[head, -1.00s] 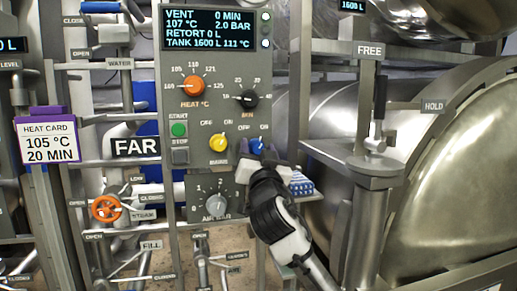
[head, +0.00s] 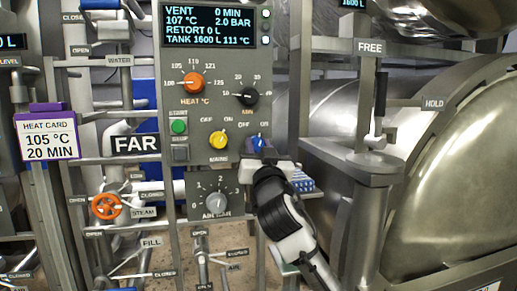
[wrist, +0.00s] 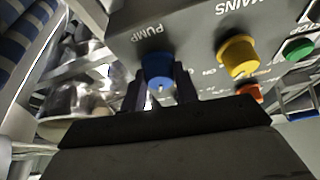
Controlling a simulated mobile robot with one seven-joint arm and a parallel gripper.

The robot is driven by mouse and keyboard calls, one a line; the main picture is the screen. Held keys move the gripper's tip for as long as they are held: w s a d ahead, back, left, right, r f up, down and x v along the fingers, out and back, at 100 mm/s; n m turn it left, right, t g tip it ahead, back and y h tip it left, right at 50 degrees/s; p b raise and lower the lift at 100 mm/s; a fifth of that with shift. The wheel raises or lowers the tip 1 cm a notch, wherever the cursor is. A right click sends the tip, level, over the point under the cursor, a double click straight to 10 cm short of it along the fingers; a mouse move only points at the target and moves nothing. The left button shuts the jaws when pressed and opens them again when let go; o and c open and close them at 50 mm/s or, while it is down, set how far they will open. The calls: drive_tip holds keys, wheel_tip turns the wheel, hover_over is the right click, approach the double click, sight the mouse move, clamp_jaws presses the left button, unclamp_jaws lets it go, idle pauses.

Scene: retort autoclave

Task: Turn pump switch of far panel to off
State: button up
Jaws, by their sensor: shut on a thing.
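The far panel (head: 175,100) stands in the middle of the head view, beside a sign reading FAR (head: 136,145). Its pump switch is a blue knob (head: 256,143) at the panel's lower right, with OFF and ON marks above it. My gripper (head: 258,150) reaches it from below and is shut on it. In the wrist view the blue pump knob (wrist: 158,66) sits between the two dark fingers of my gripper (wrist: 162,88), under the upside-down word PUMP. The fingers partly hide the knob, and I cannot tell its exact setting.
The yellow mains knob (head: 218,140) is just left of the pump knob. The black minutes knob (head: 247,96) and orange heat knob (head: 193,83) are above. The air dial (head: 215,203) is below left.

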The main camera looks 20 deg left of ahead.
drive_tip(key=n+g+y, duration=0.1)
drive_tip(key=n+g, duration=0.1)
drive_tip(key=n, duration=0.2)
drive_tip(key=n+g+y+p, duration=0.1)
drive_tip(key=n+y, duration=0.1)
drive_tip(key=n, duration=0.3)
drive_tip(key=n+g+y+p, duration=0.1)
drive_tip(key=n+g, duration=0.1)
drive_tip(key=n, duration=0.3)
drive_tip(key=shift+w+d+g+y, duration=0.1)
drive_tip(key=shift+g+y, duration=0.2)
drive_tip(key=shift+n, duration=0.5)
drive_tip(key=o, duration=1)
drive_tip(key=shift+d, duration=0.1)
drive_tip(key=b+v, duration=0.4)
drive_tip(key=v, duration=0.9)
drive_tip(key=shift+s+d+f, duration=0.1)
drive_tip(key=shift+s+d, duration=0.15)
drive_tip(key=shift+s, duration=0.05)
